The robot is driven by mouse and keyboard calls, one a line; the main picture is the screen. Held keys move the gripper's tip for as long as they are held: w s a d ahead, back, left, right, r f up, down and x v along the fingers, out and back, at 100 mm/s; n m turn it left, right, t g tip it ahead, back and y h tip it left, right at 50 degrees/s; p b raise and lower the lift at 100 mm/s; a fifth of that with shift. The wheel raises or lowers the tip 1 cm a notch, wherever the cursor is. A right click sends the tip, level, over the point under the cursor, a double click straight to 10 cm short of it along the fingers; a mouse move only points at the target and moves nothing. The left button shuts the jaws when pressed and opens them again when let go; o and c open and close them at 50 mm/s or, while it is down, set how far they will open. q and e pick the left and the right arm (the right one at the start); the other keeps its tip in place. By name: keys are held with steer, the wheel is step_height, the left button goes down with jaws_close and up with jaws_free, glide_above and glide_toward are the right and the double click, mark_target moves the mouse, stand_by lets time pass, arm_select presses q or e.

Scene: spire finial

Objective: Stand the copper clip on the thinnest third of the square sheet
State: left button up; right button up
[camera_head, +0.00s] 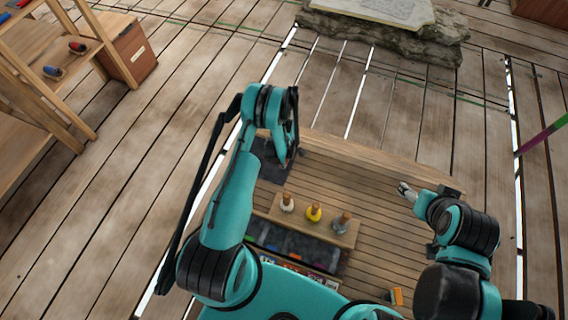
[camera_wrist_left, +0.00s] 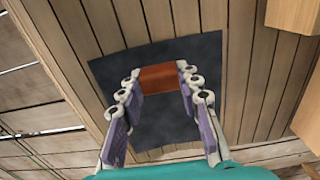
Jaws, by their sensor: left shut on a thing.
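The copper clip (camera_wrist_left: 157,78) is a reddish-brown block between the fingertips of my left gripper (camera_wrist_left: 158,84). The gripper is shut on it, over the dark square sheet (camera_wrist_left: 207,62). I cannot tell whether the clip touches the sheet, nor which third is thinnest. In the head view the sheet (camera_head: 270,166) lies at the table's left, partly hidden by my left arm. The left gripper (camera_head: 288,160) is small there and the clip is not discernible. My right gripper (camera_head: 405,191) is over the table's right side; its fingers are too small to read.
A wooden block (camera_head: 262,213) holds three bottle-like pieces with white, yellow and grey bodies, nearer me than the sheet. A dark compartment tray (camera_head: 325,258) lies in front of it. The table's middle (camera_head: 365,190) is clear. A wooden shelf (camera_head: 50,100) stands far left.

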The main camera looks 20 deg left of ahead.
arm_select(q)
steer(key=shift+a+f, duration=0.15)
steer(key=shift+a, duration=0.15)
steer(key=shift+f, duration=0.3)
step_height(320, 180, down, 4)
steer(key=shift+r+b, duration=0.2)
steer(key=shift+b, duration=0.9)
steer(key=shift+r, duration=0.1)
steer(key=o, duration=1.1)
steer(key=shift+o, duration=0.2)
